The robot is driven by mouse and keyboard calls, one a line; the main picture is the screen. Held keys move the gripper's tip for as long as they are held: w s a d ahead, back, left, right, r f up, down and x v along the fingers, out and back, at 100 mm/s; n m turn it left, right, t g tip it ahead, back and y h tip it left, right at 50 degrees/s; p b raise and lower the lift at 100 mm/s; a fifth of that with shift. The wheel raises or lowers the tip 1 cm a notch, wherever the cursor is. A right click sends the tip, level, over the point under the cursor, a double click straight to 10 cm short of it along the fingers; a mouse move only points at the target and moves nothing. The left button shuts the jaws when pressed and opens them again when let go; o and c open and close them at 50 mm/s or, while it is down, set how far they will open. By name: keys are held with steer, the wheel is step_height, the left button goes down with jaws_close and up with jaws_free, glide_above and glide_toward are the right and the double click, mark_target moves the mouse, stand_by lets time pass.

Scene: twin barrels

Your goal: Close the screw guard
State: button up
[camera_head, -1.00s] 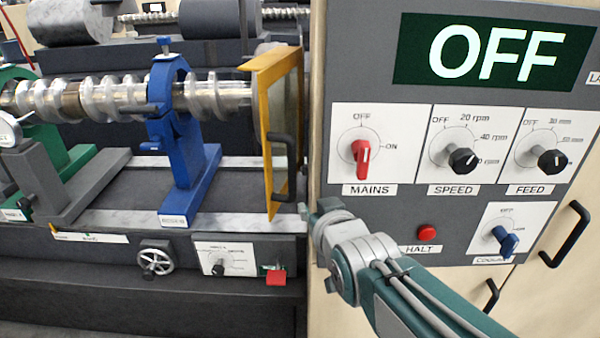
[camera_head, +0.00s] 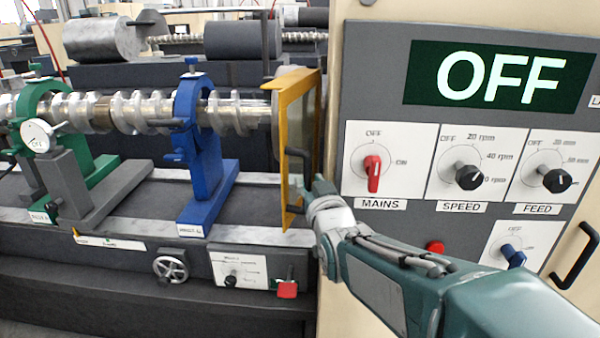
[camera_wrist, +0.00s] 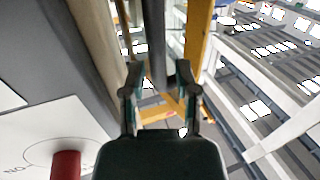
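The screw guard (camera_head: 282,150) is a yellow-framed panel standing at the right end of the long metal screw (camera_head: 140,112), edge toward the control cabinet. Its black bar handle (camera_head: 291,160) faces right. In the wrist view the handle (camera_wrist: 156,45) runs between the two fingers of my gripper (camera_wrist: 159,72), with a gap visible on both sides. The yellow frame (camera_wrist: 197,35) stands just beyond. In the head view my gripper (camera_head: 311,186) is beside the lower part of the handle; its fingers are small and partly hidden there.
The grey control panel (camera_head: 400,240) with knobs and an OFF display (camera_head: 500,78) stands close on the right. A red knob (camera_wrist: 66,165) is near my gripper. A blue support (camera_head: 205,170) and a green support (camera_head: 90,165) hold the screw on the left.

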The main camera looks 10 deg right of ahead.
mark_target(307, 176)
steer(key=shift+w+d, duration=0.1)
steer(key=shift+w, duration=1.6)
jaws_close()
steer(key=shift+h, duration=0.4)
